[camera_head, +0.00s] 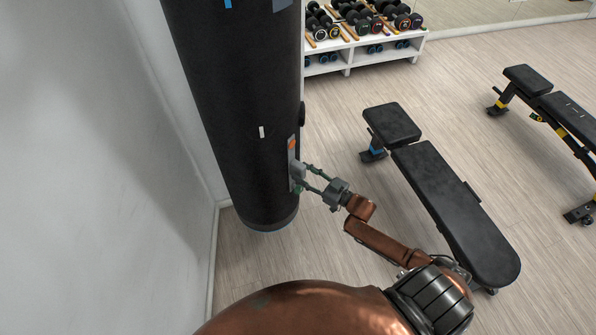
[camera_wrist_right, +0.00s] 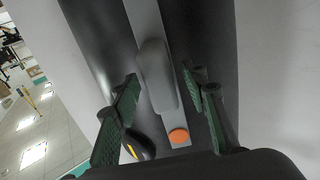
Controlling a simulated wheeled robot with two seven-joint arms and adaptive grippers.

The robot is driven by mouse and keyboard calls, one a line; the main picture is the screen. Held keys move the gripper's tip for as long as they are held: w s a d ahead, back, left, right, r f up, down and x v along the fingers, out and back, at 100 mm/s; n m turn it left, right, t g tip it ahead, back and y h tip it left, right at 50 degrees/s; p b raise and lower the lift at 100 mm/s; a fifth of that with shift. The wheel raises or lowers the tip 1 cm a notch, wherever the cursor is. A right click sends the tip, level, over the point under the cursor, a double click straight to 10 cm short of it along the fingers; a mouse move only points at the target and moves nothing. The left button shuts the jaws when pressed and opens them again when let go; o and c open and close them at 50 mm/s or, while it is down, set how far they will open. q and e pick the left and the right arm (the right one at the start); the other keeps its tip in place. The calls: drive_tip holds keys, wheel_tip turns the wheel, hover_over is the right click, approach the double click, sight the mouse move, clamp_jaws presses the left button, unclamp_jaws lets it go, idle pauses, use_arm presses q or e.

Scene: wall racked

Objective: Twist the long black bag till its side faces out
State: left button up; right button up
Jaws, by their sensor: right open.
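The long black bag (camera_head: 235,110) hangs upright close to the wall, its lower end just above the floor. A grey strip (camera_head: 291,150) with an orange dot and a raised grey handle (camera_wrist_right: 155,78) is on its right side. My right gripper (camera_head: 305,178) is at this strip, low on the bag. In the right wrist view its green fingers (camera_wrist_right: 160,80) are open, one on each side of the handle, with gaps showing; whether they touch it I cannot tell. My left gripper is not in view.
A pale wall (camera_head: 90,170) stands close on the bag's left. A black bench (camera_head: 440,195) is right of my right arm, and another bench (camera_head: 560,110) is farther right. A white dumbbell rack (camera_head: 345,55) is at the back. Wooden floor lies clear between bag and bench.

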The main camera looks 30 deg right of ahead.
drive_tip(key=shift+x, duration=1.1)
drive_tip(key=shift+c, duration=0.7)
drive_tip(key=shift+f, duration=0.1)
clamp_jaws()
